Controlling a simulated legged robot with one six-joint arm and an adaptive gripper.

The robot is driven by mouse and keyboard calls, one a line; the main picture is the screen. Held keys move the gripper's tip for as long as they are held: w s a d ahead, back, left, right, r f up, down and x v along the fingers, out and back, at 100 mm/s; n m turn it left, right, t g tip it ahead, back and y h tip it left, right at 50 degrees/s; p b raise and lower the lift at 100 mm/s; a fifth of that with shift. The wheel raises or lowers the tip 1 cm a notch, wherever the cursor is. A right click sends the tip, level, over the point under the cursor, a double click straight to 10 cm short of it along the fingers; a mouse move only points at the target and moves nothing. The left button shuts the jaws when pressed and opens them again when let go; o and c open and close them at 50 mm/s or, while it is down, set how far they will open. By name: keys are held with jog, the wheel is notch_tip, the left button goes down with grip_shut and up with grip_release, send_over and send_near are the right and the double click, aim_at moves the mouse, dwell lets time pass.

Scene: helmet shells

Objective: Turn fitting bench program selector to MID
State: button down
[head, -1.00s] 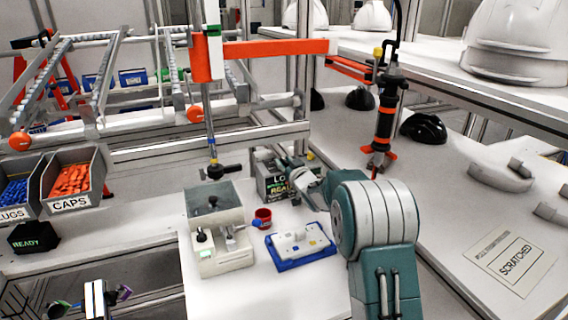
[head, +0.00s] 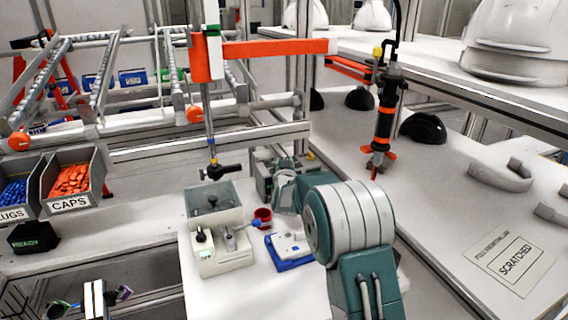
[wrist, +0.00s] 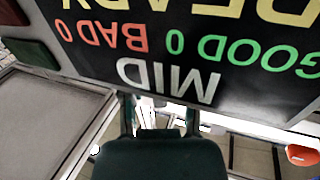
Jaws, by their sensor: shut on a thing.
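The fitting bench display panel (wrist: 150,35) fills the top of the wrist view, upside down. It reads MID in white, with GOOD 0, BAD 0 and READY. In the head view, only an edge of its box (head: 263,179) shows behind my arm. My gripper (wrist: 159,118) is just below the panel, its two fingers reaching up past the dark green palm. It is shut on the program selector, which is mostly hidden by the palm and panel edge. My arm hides the fingertips in the head view.
A grey-topped fixture (head: 215,205), a red cup (head: 262,217) and a blue tray (head: 290,262) with a white part stand close to my arm. An orange-banded hanging tool (head: 385,125) is to the right. Bins of plugs (head: 14,194) and caps (head: 72,180) are left.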

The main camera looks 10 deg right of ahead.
dwell(0.4)
jog(key=c, duration=0.7)
grip_release()
jog(key=shift+a, duration=0.1)
jog(key=s+a, duration=0.1)
jog(key=s, duration=0.6)
jog(key=shift+s, duration=0.15)
jog(key=shift+a, duration=0.1)
